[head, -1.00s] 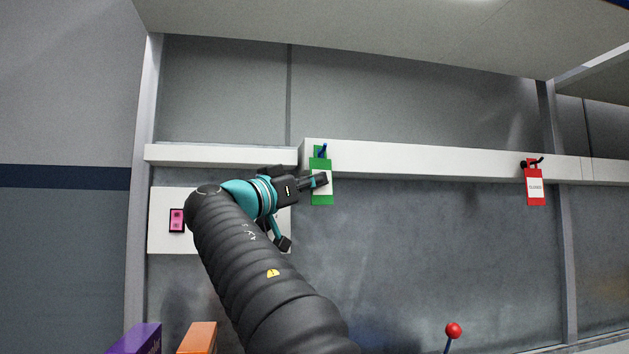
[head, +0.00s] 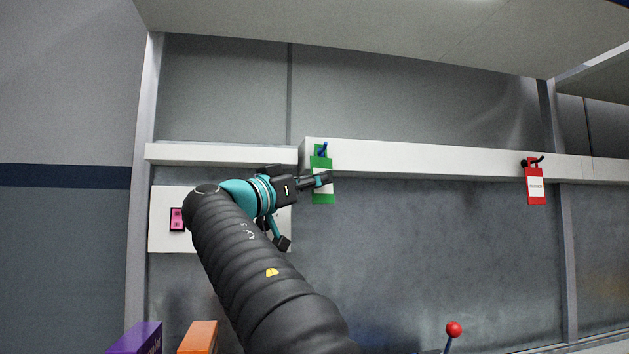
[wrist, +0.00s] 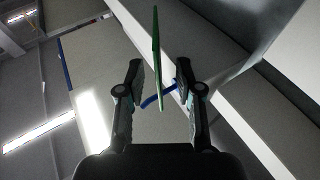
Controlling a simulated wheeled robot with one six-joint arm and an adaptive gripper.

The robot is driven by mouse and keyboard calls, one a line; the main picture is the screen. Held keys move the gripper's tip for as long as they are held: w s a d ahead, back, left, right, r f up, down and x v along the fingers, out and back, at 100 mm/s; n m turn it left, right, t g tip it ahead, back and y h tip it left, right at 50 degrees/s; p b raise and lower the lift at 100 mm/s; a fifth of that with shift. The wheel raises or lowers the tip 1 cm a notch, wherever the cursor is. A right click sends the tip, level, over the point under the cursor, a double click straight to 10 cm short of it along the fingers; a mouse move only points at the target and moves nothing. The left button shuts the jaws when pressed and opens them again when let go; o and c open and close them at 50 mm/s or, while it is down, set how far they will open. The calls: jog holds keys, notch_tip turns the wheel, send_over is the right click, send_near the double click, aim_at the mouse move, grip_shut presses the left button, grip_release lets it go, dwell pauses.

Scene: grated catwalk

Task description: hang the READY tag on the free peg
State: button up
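The green tag (head: 322,194) with a white label is upright at the white rail in the head view; its lettering is too small to read. The blue peg (head: 322,149) shows at its top. In the wrist view the tag (wrist: 156,40) is edge-on, and the blue peg (wrist: 149,102) crosses its near end, seemingly through it. My gripper (head: 325,179) is in front of the tag. In the wrist view its fingers (wrist: 159,76) stand on either side of the tag with gaps, so it is open.
A red tag (head: 536,186) hangs on a black peg (head: 535,161) at the rail's right. A white panel with a pink switch (head: 177,219) is at left. A purple box (head: 138,340), an orange box (head: 199,338) and a red-knobbed lever (head: 453,329) stand low in front.

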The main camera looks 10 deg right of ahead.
jog(key=v, duration=1.1)
jog(key=shift+s+a, duration=0.2)
jog(key=shift+a, duration=0.1)
jog(key=shift+f, duration=0.1)
